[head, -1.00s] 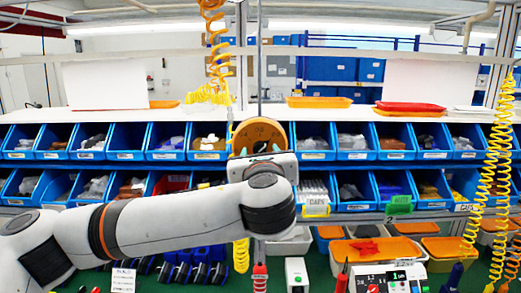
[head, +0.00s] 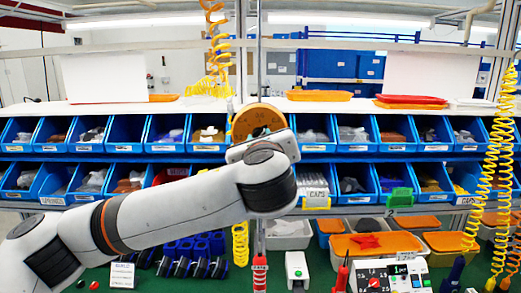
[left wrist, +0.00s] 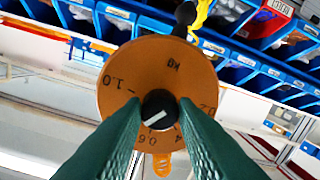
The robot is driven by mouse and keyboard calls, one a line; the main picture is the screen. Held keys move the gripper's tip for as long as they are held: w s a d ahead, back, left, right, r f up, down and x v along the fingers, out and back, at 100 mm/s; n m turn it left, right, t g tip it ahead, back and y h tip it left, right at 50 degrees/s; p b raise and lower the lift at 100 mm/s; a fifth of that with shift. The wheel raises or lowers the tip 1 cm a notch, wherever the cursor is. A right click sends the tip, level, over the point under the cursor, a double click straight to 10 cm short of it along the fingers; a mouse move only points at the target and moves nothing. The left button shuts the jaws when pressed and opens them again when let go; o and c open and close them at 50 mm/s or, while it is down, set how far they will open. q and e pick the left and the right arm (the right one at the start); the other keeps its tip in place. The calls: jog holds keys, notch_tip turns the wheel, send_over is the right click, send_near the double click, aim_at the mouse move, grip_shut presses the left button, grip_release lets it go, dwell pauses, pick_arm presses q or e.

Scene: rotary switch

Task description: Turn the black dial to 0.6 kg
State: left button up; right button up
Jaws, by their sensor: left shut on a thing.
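The black dial (left wrist: 158,108) sits at the middle of a round orange-brown scale disc (left wrist: 118,80). The disc also shows in the head view (head: 252,116), above my left wrist. In the left wrist view the scale appears turned over, with "kg" at the top, "1.0" at the left and "0.6" low, partly behind a finger. A white line on the dial runs slantwise; which end points at the scale I cannot tell. My left gripper (left wrist: 160,104) has its green fingers on both sides of the dial, shut on it. My right gripper is not in view.
Rows of blue bins (head: 318,133) with small parts stand behind the disc. Yellow coiled hoses (head: 497,150) hang at the right. Orange-lidded boxes (head: 410,247) and a white control box (head: 388,276) stand below at the right.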

pick_arm(q)
jog(key=shift+n+b, duration=2.95)
jog(key=shift+n, duration=0.55)
jog(key=shift+r, duration=0.1)
jog(key=o, duration=1)
